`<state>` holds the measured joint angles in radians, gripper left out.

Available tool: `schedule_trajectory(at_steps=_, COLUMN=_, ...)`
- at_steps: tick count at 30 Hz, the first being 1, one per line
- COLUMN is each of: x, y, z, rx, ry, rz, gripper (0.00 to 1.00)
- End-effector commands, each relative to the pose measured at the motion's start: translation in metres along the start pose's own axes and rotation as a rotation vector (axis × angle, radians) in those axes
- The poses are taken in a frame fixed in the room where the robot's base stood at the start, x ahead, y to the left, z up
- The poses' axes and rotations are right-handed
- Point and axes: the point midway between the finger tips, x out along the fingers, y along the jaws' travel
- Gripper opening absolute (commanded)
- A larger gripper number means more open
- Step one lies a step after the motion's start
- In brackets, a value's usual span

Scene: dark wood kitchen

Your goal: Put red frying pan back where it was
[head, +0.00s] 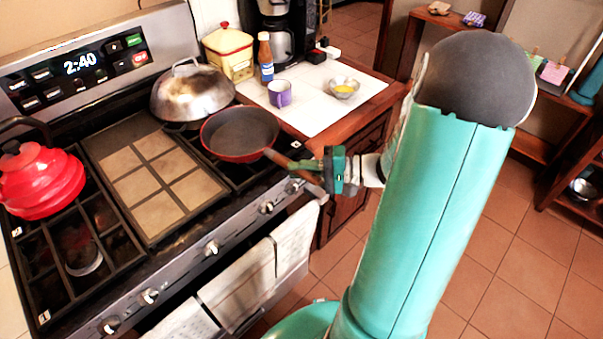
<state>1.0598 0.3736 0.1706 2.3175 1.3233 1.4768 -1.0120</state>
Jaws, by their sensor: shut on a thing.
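My gripper (318,170) is shut on the handle at the stove's front right edge. The gripper housing partly hides the handle's end. The pan looks about level. I cannot tell whether its base touches the grate.
A domed metal lid (190,92) sits close behind the pan. A red kettle (40,180) stands at the stove's left. The white counter (318,110) holds a purple mug (279,94), a sauce bottle (265,58) and a bowl (343,88). The griddle (150,175) is bare.

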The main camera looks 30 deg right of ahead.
Motion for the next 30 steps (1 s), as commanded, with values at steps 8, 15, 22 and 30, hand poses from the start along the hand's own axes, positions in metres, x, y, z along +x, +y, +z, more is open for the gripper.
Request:
schedule_trajectory(at_steps=8, x=0.002, y=0.014, z=-0.002, rx=-0.004, ry=0.0, rz=-0.003, gripper=0.0)
schedule_trajectory(at_steps=15, x=0.002, y=0.018, z=-0.003, rx=-0.003, ry=0.0, rz=-0.003, gripper=0.0)
schedule_trajectory(at_steps=22, x=0.003, y=0.024, z=-0.003, rx=0.0, ry=0.001, rz=-0.001, gripper=0.16)
schedule_trajectory(at_steps=30, x=0.002, y=0.023, z=-0.003, rx=-0.001, ry=0.001, rz=-0.001, gripper=0.36)
